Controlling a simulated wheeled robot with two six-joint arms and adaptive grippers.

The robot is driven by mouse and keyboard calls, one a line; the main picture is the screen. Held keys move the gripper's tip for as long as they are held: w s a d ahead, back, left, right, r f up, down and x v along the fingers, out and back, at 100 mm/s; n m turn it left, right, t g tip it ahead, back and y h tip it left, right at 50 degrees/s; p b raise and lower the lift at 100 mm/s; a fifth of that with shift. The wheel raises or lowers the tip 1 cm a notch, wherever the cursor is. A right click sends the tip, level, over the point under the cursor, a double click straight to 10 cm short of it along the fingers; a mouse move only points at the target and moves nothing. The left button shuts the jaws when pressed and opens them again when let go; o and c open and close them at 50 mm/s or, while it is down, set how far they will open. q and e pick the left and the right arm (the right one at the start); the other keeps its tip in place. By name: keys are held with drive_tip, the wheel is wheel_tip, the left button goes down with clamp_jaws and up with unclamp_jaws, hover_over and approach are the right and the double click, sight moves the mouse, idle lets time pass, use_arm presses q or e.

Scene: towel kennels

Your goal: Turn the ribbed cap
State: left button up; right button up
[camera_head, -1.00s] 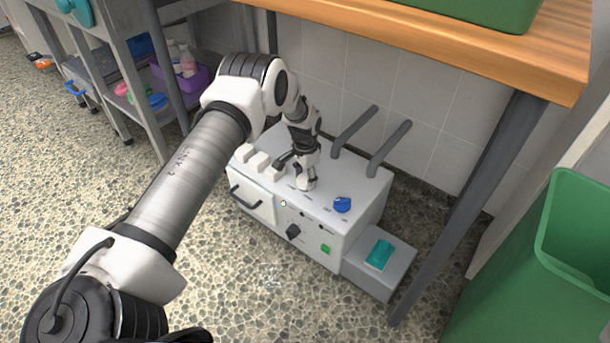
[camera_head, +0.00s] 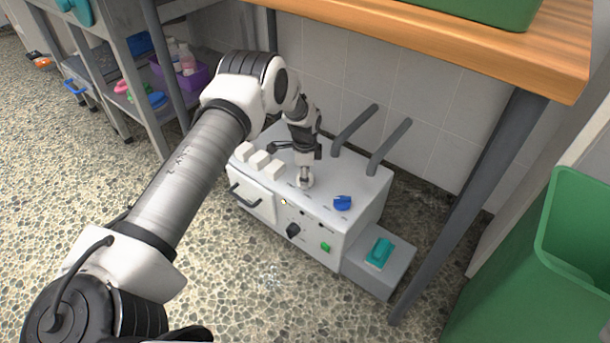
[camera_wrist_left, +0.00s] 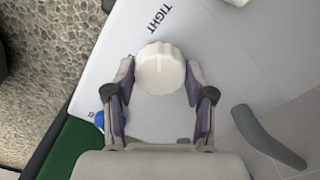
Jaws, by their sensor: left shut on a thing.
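The ribbed cap (camera_wrist_left: 160,70) is white and round with a scalloped edge, on the white top of the machine (camera_head: 352,183). The word TIGHT is printed on the panel beside it in the left wrist view. In the head view the cap (camera_head: 305,183) shows small under my left gripper (camera_head: 304,173). My left gripper reaches down from above, and in the wrist view its two fingers (camera_wrist_left: 160,78) are closed on opposite sides of the cap. My right gripper is out of view.
A blue knob (camera_head: 342,203) sits on the machine's top, right of the cap. White blocks (camera_head: 260,160) stand at its left, and two grey bars (camera_head: 390,148) rise behind. A wooden tabletop (camera_head: 480,45) overhangs at the back. A green bin (camera_head: 570,260) stands at right.

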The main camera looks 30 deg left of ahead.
use_arm(q)
drive_tip(key=shift+s+f, duration=0.1)
idle(0.3)
drive_tip(key=o, duration=1.2)
wheel_tip(320, 180, up, 12)
drive_tip(key=shift+r, duration=0.1)
